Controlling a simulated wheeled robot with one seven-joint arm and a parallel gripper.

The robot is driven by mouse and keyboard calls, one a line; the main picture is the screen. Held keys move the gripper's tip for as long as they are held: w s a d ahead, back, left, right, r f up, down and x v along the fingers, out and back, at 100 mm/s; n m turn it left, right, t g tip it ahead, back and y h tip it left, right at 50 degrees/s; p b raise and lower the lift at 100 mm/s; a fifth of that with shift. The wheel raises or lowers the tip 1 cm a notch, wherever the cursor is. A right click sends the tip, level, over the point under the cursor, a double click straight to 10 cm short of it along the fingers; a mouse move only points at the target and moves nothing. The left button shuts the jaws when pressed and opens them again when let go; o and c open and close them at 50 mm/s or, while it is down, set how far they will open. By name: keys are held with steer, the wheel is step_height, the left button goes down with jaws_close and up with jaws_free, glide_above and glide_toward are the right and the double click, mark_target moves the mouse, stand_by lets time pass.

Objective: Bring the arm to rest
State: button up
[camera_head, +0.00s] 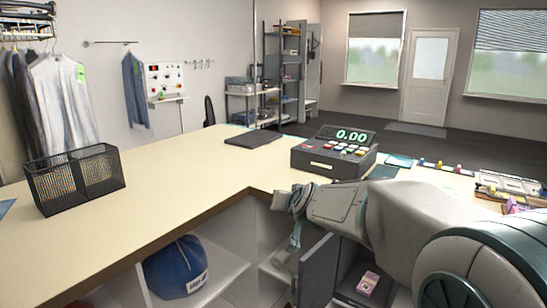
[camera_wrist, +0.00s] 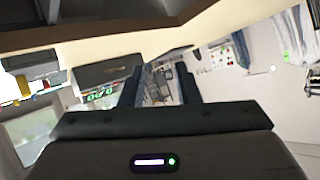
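My arm reaches in from the right of the head view, over the counter. Its end, my gripper (camera_head: 295,240), hangs at the inner corner of the counter, in front of the open shelves and near a grey door. In the wrist view my gripper (camera_wrist: 160,72) shows two dark fingers standing apart, with only the far room between them. It is open and holds nothing. The wrist view is tilted, with the underside of the counter along its top.
The L-shaped counter (camera_head: 190,170) bears a black mesh basket (camera_head: 75,178), a cash register (camera_head: 335,157) and a dark flat pad (camera_head: 254,139).

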steer(key=s+d+f+g+h+p, duration=0.1)
steer(key=s+d+g, duration=0.2)
steer(key=s, duration=0.7)
steer(key=s+d+f+g+p, duration=0.2)
steer(key=s+d+g, duration=0.1)
steer(key=s, duration=0.8)
steer(key=s+d+f+g+h+p, duration=0.1)
steer(key=s+d, duration=0.4)
steer(key=s, duration=0.5)
steer(key=shift+s+f+n+g+h+p, duration=0.4)
steer(key=shift+g+p, duration=0.3)
steer(key=shift+g, duration=0.4)
steer(key=shift+w, duration=0.2)
